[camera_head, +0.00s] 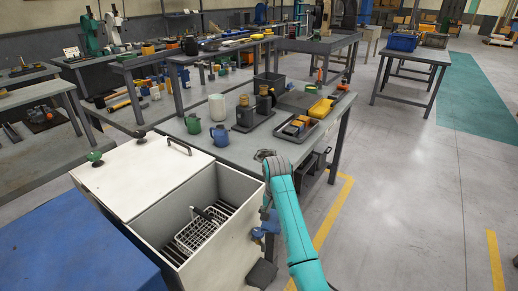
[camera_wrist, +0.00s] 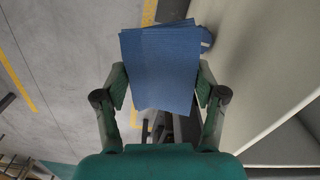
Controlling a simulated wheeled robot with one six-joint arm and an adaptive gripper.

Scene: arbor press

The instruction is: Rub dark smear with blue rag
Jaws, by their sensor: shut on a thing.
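The blue rag (camera_wrist: 160,62) is a folded, layered rectangle in the wrist view. My gripper (camera_wrist: 161,88) is shut on it, one finger at each side edge, and most of the rag extends past the fingertips. In the head view the rag (camera_head: 271,222) shows small and partly hidden beside my teal arm, next to the front of a white open bin. I cannot make out the dark smear for sure in either view.
A grey workbench (camera_head: 235,152) with mugs, bottles and a tray stands behind. Clear floor (camera_head: 400,200) lies to the right.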

